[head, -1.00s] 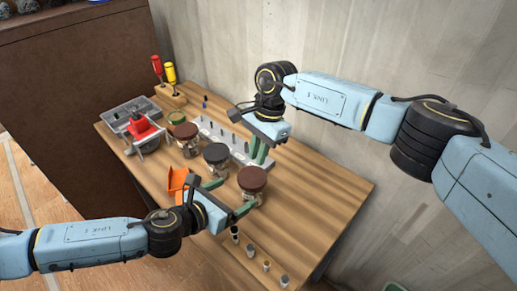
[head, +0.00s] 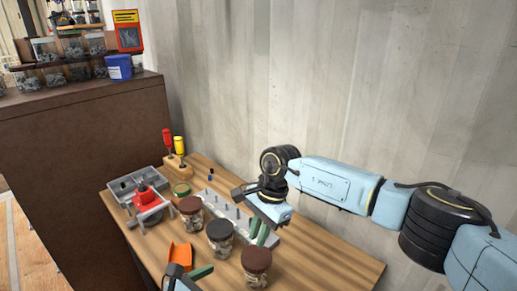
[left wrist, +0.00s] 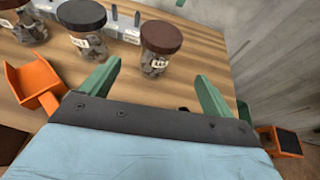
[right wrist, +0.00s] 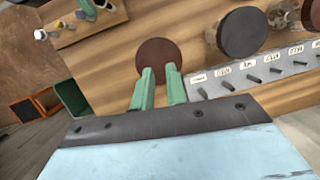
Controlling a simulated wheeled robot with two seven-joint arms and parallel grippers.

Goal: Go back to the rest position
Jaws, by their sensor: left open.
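My left gripper (head: 192,279) shows only in part at the bottom edge of the head view. In the left wrist view its green fingers (left wrist: 158,85) are wide apart and empty, near a brown-lidded jar (left wrist: 160,48). My right gripper (head: 261,233) hangs above the table by the grey rack. In the right wrist view its fingers (right wrist: 160,88) are close together with a narrow gap. I see nothing held between them. That view looks down on a brown lid (right wrist: 158,54) beyond the fingertips.
The wooden table (head: 325,255) carries lidded jars (head: 220,238), a grey peg rack (head: 230,208), an orange scoop (head: 180,255), a grey tray (head: 122,188) and a red-topped device (head: 145,196). Screwdrivers (head: 168,140) stand at the back. A wall (head: 350,80) rises close behind.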

